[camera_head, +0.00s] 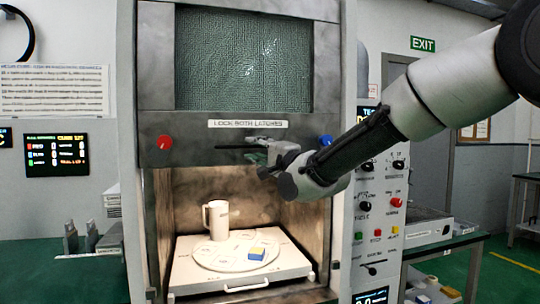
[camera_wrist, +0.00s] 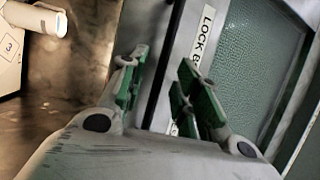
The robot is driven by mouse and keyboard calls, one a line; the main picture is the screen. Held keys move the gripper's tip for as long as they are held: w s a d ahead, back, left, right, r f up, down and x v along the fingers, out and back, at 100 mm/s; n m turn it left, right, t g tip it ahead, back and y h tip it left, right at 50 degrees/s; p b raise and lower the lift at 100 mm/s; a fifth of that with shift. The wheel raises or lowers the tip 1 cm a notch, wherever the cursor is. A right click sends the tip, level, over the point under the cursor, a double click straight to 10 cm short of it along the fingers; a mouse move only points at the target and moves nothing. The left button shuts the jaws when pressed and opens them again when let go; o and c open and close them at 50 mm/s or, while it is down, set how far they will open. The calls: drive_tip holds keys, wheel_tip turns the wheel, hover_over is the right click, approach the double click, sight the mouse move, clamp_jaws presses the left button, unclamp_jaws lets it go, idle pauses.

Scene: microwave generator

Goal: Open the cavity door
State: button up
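The cavity door (camera_head: 243,60) is a grey framed panel with a green mesh window, standing raised above the cavity (camera_head: 300,215), whose front is uncovered. A dark horizontal handle bar (camera_head: 232,147) runs along the door's lower edge, under a "LOCK BOTH LATCHES" label. My gripper (camera_head: 262,150) is at the right part of this bar. In the wrist view the green-padded fingers (camera_wrist: 163,62) are spread apart, with the door's lower edge strip behind the gap. I cannot tell whether either finger touches the bar. The door's mesh (camera_wrist: 255,60) shows at the right there.
A red knob (camera_head: 164,142) and a blue knob (camera_head: 326,140) flank the handle. A control panel (camera_head: 380,215) stands to the right.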

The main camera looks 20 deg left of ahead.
drive_tip(key=v, duration=0.9)
drive_tip(key=shift+d, duration=0.15)
drive_tip(key=shift+f, duration=0.1)
